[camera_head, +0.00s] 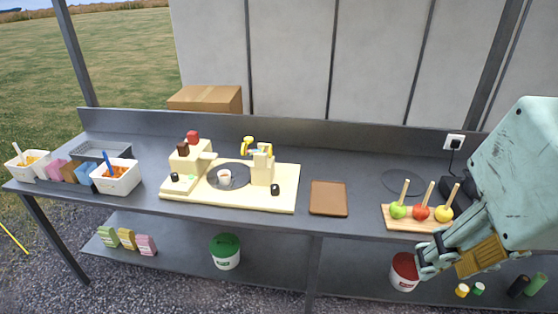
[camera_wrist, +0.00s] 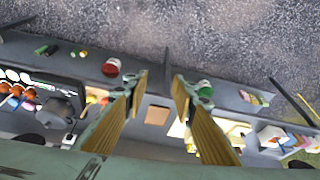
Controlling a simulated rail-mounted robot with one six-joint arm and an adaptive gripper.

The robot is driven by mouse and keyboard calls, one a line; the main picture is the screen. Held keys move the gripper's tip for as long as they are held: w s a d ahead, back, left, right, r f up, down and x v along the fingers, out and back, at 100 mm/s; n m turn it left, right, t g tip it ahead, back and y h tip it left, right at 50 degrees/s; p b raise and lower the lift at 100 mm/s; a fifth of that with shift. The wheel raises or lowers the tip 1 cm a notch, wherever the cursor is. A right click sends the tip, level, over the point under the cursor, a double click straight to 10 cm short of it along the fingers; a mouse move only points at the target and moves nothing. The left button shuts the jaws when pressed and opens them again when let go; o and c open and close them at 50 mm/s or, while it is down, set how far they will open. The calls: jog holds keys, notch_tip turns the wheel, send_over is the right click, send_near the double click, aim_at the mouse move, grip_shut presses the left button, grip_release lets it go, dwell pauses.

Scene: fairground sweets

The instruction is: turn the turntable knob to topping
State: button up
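The cream machine (camera_head: 290,190) stands on the counter left of centre. Its dark round turntable (camera_head: 241,182) carries a small white cup (camera_head: 224,175). One black knob (camera_head: 275,189) is at the front right of the machine, and another black knob (camera_head: 174,177) is at the front left. I cannot tell which is the turntable knob or where either points. My gripper (camera_head: 428,262) is at the lower right, far from the machine, by the counter's front edge. In the wrist view its two fingers (camera_wrist: 160,82) are apart with nothing between them; the right finger partly hides the machine.
A brown tray (camera_head: 328,198) lies right of the machine. A wooden board (camera_head: 396,224) with apples on sticks is close to my gripper. White tubs (camera_head: 117,181) stand at the left. Buckets, including a green-lidded one (camera_head: 225,252), are on the lower shelf. Counter is bare around the brown tray.

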jog(key=shift+o, duration=1.4)
jog(key=w+a+r+m+g+p, duration=0.1)
jog(key=w+a+r, duration=0.15)
jog(key=w, duration=0.65)
jog(key=w+a+r+m+p, duration=0.1)
jog(key=w+r+p, duration=0.15)
jog(key=w, duration=0.65)
jog(key=m+g+p, duration=0.3)
jog(key=m+p, duration=0.3)
jog(key=m, duration=0.1)
send_over(275, 186)
notch_tip(275, 186, down, 30)
jog(key=r, duration=0.1)
jog(key=shift+f, duration=0.25)
jog(key=shift+f, duration=0.1)
jog(key=shift+f, duration=6.8)
